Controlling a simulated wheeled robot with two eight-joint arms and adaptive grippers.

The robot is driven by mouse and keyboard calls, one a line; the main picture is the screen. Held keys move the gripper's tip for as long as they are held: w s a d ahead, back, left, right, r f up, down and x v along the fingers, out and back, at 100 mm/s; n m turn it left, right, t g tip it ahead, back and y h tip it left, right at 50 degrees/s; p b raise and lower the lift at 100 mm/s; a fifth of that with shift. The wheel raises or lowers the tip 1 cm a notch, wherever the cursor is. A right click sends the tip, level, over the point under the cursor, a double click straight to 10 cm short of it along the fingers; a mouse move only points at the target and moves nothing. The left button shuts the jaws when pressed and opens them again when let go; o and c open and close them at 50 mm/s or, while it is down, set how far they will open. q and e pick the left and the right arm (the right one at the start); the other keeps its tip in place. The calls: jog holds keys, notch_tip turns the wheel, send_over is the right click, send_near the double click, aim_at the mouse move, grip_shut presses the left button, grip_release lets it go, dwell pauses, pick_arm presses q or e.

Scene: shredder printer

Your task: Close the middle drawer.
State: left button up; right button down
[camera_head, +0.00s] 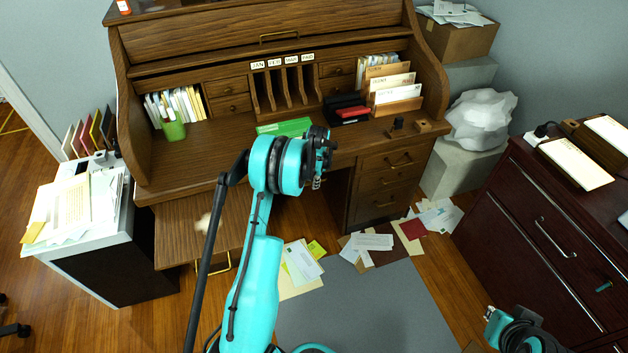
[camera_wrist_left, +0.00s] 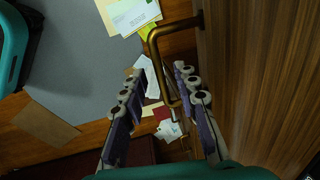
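The wooden roll-top desk (camera_head: 185,160) stands ahead. A wooden drawer or panel (camera_head: 195,225) sticks out low at its left, with a brass handle (camera_head: 228,263). My left gripper (camera_head: 318,165) is in front of the desk's middle and, with its arm, hides part of the front. In the left wrist view its fingers (camera_wrist_left: 158,72) are apart, with a brass handle (camera_wrist_left: 157,60) showing between and beyond them. That handle is fixed to a wooden face (camera_wrist_left: 240,70); contact is unclear. I cannot tell which drawer it belongs to. My right gripper (camera_head: 497,325) is low at right, its fingers unclear.
The right pedestal has several closed drawers (camera_head: 385,180). Papers lie on the floor (camera_head: 370,242) beside a grey mat (camera_head: 360,310). A dark red cabinet (camera_head: 535,235) stands at right, and a white-topped cabinet with papers (camera_head: 110,235) at left.

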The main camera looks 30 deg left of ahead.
pick_arm(q)
jog(key=shift+r, duration=0.1)
notch_tip(320, 180, up, 12)
jog(key=s+d, duration=0.1)
jog(key=shift+s+d+f, duration=0.2)
jog(key=shift+d, duration=0.1)
dwell(0.4)
jog(key=s+d+r+n+t, duration=0.3)
jog(key=s+d+r+n, duration=0.1)
jog(key=s+d+r, duration=0.95)
jog(key=s+d+n+t, duration=0.1)
jog(key=s+d, duration=0.3)
jog(key=s, duration=0.4)
jog(key=s+d+n+t+h, duration=0.1)
jog(key=s+d+n, duration=0.2)
jog(key=s+d, duration=0.2)
jog(key=s, duration=0.3)
jog(key=shift+d+r+t, duration=0.15)
jog(key=shift+d+t, duration=0.1)
jog(key=shift+t, duration=0.15)
